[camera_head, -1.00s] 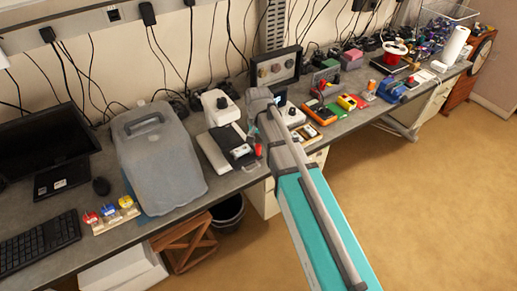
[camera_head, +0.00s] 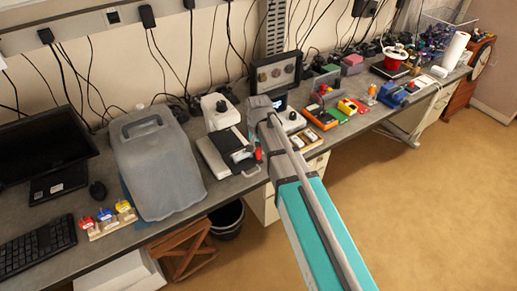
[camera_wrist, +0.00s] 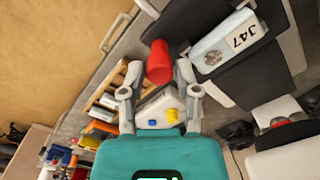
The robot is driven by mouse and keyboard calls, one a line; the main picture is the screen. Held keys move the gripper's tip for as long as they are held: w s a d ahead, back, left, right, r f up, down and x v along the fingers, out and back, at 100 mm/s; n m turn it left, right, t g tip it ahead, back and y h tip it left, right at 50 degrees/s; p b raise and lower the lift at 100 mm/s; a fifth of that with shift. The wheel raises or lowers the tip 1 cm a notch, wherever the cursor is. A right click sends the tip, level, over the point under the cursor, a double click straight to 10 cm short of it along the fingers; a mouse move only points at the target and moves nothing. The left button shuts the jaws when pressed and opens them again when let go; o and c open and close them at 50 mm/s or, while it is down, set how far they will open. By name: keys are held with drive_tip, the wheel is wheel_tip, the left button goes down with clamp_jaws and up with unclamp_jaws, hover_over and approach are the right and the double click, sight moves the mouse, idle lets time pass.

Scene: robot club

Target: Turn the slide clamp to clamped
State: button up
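The slide clamp looks to be the flat device with a black plate (camera_head: 222,152) and pale base on the bench, at the middle of the head view. A pale block marked 347 (camera_wrist: 228,42) lies on its black plate in the wrist view. Its red cylindrical knob (camera_wrist: 159,62) is at the block's edge; the red knob also shows in the head view (camera_head: 258,154). My gripper (camera_wrist: 160,70) has its fingers apart, one on each side of the red knob, with visible gaps. The joint under the knob is hidden. My arm covers the right of the device in the head view.
A large grey container (camera_head: 155,165) stands left of the device, and a white instrument (camera_head: 221,110) behind it. A white box with blue and yellow buttons (camera_wrist: 160,115) shows between my fingers. Bench clutter continues right; floor in front is open.

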clamp_jaws()
drive_tip(key=shift+n, duration=0.4)
drive_tip(key=n, duration=0.9)
idle(0.4)
drive_tip(key=o, duration=0.6)
unclamp_jaws()
drive_tip(key=shift+c, duration=0.2)
